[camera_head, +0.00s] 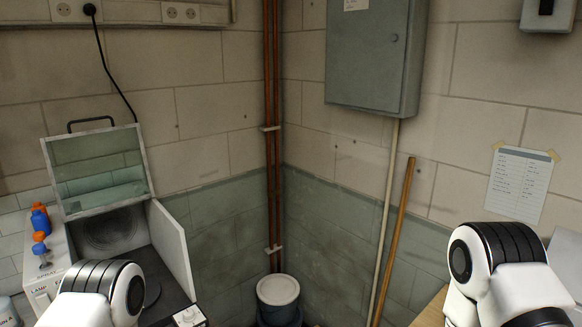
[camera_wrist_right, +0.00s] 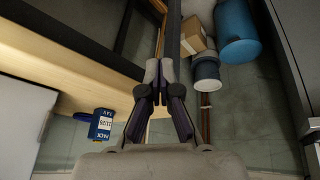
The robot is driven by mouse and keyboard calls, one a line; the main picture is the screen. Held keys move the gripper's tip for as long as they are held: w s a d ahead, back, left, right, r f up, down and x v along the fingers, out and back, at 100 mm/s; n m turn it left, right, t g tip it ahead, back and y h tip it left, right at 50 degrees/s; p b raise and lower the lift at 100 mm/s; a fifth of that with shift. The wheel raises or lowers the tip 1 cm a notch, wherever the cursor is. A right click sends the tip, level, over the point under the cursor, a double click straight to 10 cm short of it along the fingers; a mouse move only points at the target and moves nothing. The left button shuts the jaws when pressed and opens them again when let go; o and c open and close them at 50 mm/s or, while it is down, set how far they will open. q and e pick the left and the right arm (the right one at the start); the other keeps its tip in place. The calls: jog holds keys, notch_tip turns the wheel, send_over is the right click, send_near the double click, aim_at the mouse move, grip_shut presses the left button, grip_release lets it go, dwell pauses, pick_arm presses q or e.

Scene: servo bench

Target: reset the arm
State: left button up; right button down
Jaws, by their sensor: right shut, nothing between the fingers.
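My right gripper (camera_wrist_right: 160,72) shows in the right wrist view with its fingertips together and nothing between them. It is over or near the edge of a wooden bench top (camera_wrist_right: 75,75), but the exact gap cannot be told. In the head view, rounded white and black links of my two arms show at the lower left and lower right. Neither gripper shows there. My left gripper is out of view.
An open box with a raised clear lid (camera_head: 97,172) stands at the left. A lidded bucket (camera_head: 278,290) is in the corner below pipes. A wooden pole (camera_head: 392,240) leans on the wall. The wrist view shows a blue container (camera_wrist_right: 103,125), a cardboard box (camera_wrist_right: 193,36) and a blue barrel (camera_wrist_right: 238,32).

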jog(key=s+a+f+g+y, duration=0.1)
jog(key=s+f+g, duration=0.15)
jog(key=s, duration=0.65)
jog(key=s+a+f+g, duration=0.1)
jog(key=s+f+g, duration=0.15)
jog(key=s, duration=0.65)
notch_tip(320, 180, down, 10)
jog(key=b, duration=1)
jog(key=shift+w+m, duration=0.2)
jog(key=shift+m, duration=0.2)
jog(key=shift+r, duration=0.1)
